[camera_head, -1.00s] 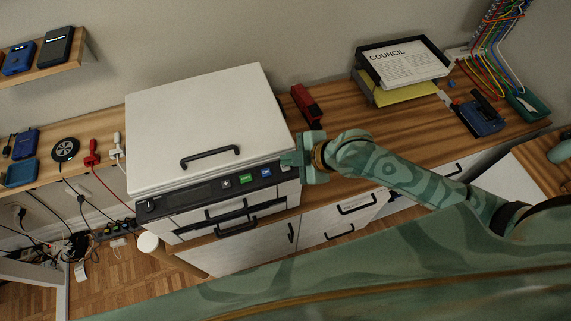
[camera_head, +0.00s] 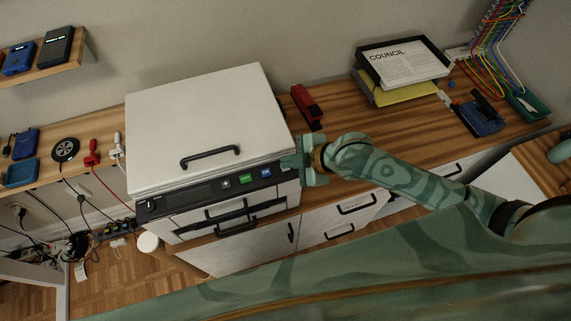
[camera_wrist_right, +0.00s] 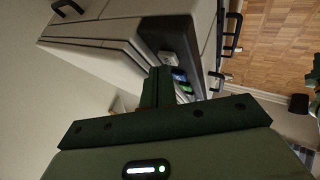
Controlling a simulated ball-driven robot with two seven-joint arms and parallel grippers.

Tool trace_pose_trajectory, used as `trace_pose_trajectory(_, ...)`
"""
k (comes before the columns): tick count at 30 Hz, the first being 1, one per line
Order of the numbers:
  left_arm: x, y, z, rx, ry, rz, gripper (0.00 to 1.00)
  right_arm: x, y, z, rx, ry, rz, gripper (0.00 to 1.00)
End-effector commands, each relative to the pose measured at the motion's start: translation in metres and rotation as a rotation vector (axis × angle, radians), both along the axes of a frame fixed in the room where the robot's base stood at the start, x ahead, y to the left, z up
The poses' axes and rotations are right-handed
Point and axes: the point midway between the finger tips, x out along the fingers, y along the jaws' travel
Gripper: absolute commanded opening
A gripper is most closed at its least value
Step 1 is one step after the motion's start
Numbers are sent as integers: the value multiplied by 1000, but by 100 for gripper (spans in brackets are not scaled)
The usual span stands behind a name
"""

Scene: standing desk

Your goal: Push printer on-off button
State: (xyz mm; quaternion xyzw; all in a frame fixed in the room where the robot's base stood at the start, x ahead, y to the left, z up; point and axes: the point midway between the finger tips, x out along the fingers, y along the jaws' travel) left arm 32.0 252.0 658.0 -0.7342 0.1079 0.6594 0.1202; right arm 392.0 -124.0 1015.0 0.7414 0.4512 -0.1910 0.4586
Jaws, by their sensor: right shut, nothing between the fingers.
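The printer (camera_head: 205,120) is a large white box with a black handle on its lid. Its dark front panel (camera_head: 195,194) carries a small display, a white plus button (camera_head: 226,183), a green button (camera_head: 246,178) and a blue button (camera_head: 266,173). My right gripper (camera_head: 286,161) is shut and empty at the panel's right end, covering part of it. In the right wrist view, the closed fingers (camera_wrist_right: 157,78) point toward the panel, beside a pale grey button (camera_wrist_right: 168,57) above the blue one. I cannot tell whether they touch the panel. My left gripper is out of view.
A red stapler (camera_head: 306,105) lies right of the printer. A paper tray (camera_head: 403,65) and a blue device (camera_head: 481,117) stand farther right. Cables and chargers are at left. Drawers with black handles (camera_head: 358,206) are below the desk.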

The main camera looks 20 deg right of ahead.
Motion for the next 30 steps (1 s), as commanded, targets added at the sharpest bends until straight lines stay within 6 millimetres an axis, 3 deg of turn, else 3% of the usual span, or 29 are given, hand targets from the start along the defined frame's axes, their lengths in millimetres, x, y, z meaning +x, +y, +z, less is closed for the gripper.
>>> trace_pose_trajectory(23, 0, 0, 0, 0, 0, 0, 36, 0, 0, -5, 1, 0, -1, 0)
trace_pose_trajectory(30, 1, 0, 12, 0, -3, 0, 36, 0, 0, 5, 0, 1, -1, 0)
